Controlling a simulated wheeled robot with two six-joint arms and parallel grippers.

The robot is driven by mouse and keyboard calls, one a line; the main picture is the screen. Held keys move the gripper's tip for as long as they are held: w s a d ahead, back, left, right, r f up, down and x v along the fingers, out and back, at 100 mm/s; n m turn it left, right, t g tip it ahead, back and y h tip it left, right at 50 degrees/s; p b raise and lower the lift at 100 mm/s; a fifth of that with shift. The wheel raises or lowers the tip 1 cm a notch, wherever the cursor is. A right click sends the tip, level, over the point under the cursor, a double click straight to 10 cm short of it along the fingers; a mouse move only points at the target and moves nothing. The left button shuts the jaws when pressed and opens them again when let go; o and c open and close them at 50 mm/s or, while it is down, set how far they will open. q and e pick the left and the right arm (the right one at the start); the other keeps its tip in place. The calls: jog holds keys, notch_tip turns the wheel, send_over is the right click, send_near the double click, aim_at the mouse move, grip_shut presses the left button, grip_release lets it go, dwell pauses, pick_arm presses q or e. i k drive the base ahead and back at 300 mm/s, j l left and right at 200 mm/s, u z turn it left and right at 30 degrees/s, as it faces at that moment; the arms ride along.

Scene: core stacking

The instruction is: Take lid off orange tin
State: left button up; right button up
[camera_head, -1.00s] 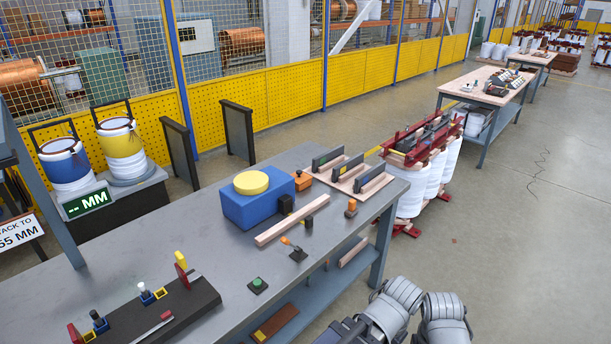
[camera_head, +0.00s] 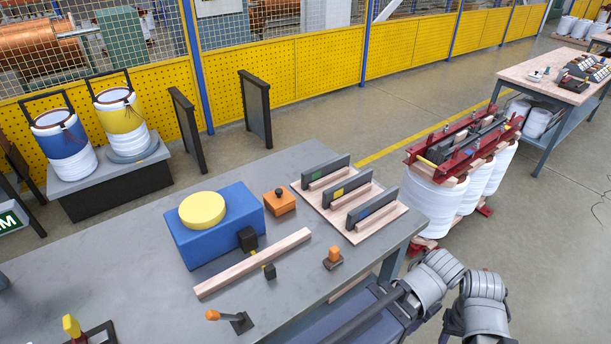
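A small orange box-shaped tin (camera_head: 280,204) stands on the grey workbench, just right of a blue block. A small dark knob (camera_head: 279,191) sits on top of it; the lid's edge is too small to make out. A smaller orange piece with a dark base (camera_head: 333,258) stands near the bench's right front edge. Grey rounded links of my arms show at the bottom right, beside the bench. No gripper fingers can be made out there, and nothing of mine touches the tin.
The blue block (camera_head: 190,243) bears a yellow disc (camera_head: 202,210). A wooden bar (camera_head: 252,263) lies in front of it. A wooden board (camera_head: 396,212) with several dark upright plates is right of the tin. An orange-handled lever (camera_head: 228,317) stands nearer. Bare bench lies left of the block.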

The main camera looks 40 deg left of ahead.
aim_at(280, 197)
jog(key=i, duration=0.95)
jog(key=u, duration=1.2)
